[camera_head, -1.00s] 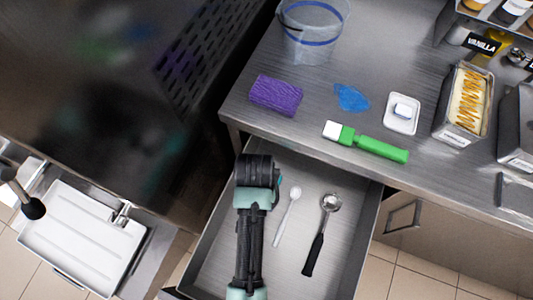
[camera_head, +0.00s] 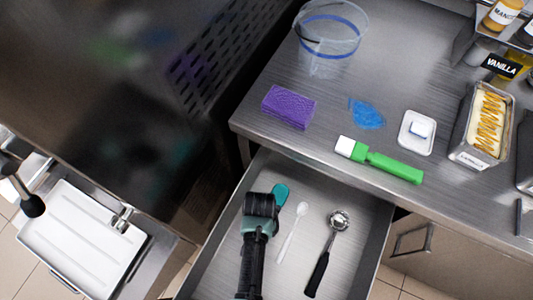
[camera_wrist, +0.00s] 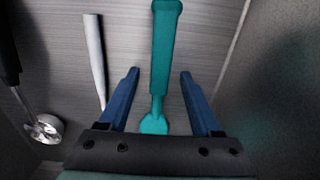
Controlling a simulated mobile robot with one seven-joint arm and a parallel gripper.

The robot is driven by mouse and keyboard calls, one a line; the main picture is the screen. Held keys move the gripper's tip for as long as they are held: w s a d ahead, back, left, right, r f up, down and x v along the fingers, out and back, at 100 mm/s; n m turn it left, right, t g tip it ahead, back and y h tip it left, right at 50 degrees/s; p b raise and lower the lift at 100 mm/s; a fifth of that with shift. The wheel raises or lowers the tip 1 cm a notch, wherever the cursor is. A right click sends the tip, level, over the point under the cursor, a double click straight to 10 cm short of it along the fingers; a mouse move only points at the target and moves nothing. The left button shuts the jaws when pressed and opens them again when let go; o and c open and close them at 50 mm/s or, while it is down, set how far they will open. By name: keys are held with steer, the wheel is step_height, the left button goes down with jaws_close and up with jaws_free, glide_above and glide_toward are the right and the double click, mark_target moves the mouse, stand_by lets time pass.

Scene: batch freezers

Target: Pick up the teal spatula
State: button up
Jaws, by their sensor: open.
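The teal spatula lies in the open drawer; in the head view only its teal end (camera_head: 280,194) shows past my gripper, which hides the rest. In the wrist view the spatula (camera_wrist: 162,60) runs lengthwise, with its narrow part between the two blue fingers. My gripper (camera_wrist: 159,78) is open, with a gap on each side of the spatula. In the head view my gripper (camera_head: 263,205) is over the left part of the drawer. I cannot tell how far the fingers are above the drawer floor.
In the drawer (camera_head: 335,187), a white spoon (camera_head: 292,232) and a black-handled scoop (camera_head: 327,253) lie right of my gripper. The drawer walls are close by. On the counter above are a purple sponge (camera_head: 289,106), a green-handled brush (camera_head: 380,161) and a clear bucket (camera_head: 330,40).

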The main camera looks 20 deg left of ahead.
steer(key=shift+f, duration=0.15)
steer(key=shift+c, duration=0.2)
jaws_close()
